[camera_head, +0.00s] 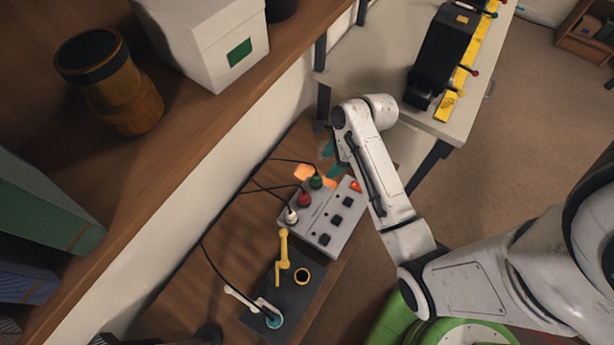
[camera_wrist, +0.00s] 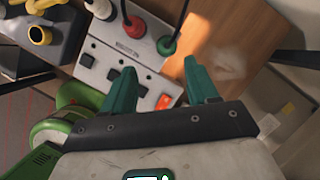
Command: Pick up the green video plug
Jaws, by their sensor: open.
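The green video plug (camera_head: 316,182) stands in the far end of a grey switch box (camera_head: 309,233), with a black cable leading off. It also shows in the wrist view (camera_wrist: 167,45), just ahead of the gap between my fingertips. My gripper (camera_head: 330,162) is open, with teal fingers, and hovers near that end of the box. In the wrist view my gripper (camera_wrist: 158,67) has nothing between its fingers. A red plug (camera_head: 304,198) and a white plug (camera_head: 291,214) sit in the same row. The exact height gap to the green plug is unclear.
The box has black switches and an orange-lit one (camera_wrist: 165,102). A dark stand with a yellow arm (camera_head: 283,255) is beside it on the wooden bench. A shelf with a white box (camera_head: 205,40) overhangs at left. A pale table (camera_head: 372,60) holds a black device.

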